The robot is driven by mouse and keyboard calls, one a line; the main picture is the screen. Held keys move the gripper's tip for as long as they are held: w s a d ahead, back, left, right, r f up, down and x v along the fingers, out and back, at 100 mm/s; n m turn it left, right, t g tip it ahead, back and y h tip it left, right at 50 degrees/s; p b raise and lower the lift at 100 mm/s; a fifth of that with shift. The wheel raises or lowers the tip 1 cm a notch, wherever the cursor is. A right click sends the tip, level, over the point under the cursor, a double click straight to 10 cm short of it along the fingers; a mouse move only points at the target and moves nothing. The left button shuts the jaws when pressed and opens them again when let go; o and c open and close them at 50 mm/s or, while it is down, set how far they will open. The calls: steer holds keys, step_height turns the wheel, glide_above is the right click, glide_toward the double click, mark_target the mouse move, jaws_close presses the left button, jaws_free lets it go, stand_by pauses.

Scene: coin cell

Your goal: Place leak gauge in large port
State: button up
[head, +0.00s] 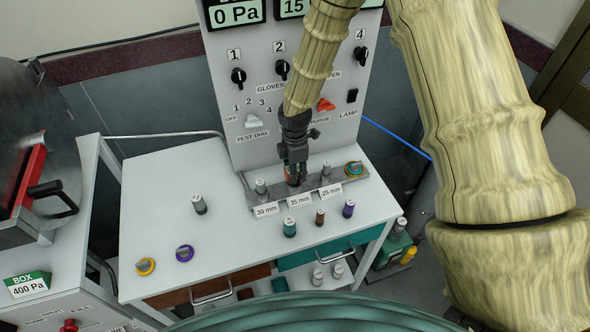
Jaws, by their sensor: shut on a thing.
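My gripper (294,178) points straight down over the middle of the metal rail (247,188) at the back of the white table. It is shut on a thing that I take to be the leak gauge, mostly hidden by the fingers. A bit of orange-red shows at the fingertips. The large port, behind the 35 mm label (300,201), is right under the gripper and hidden. I cannot tell whether the held thing is in it or just above it. Grey pieces with pale tops stand at the 30 mm (261,187) and 25 mm (326,171) places.
A green-and-orange knobbed piece (354,168) sits at the rail's right end. A grey cylinder (199,204), a teal one (290,227), a brown one (320,217) and a purple one (348,209) stand on the table. Yellow (145,267) and purple (184,253) knobbed discs lie front left.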

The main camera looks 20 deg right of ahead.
steer(key=o, duration=1)
steer(key=shift+o, duration=0.2)
step_height(320, 180, up, 12)
steer(key=b, duration=0.4)
steer(key=shift+r, duration=0.15)
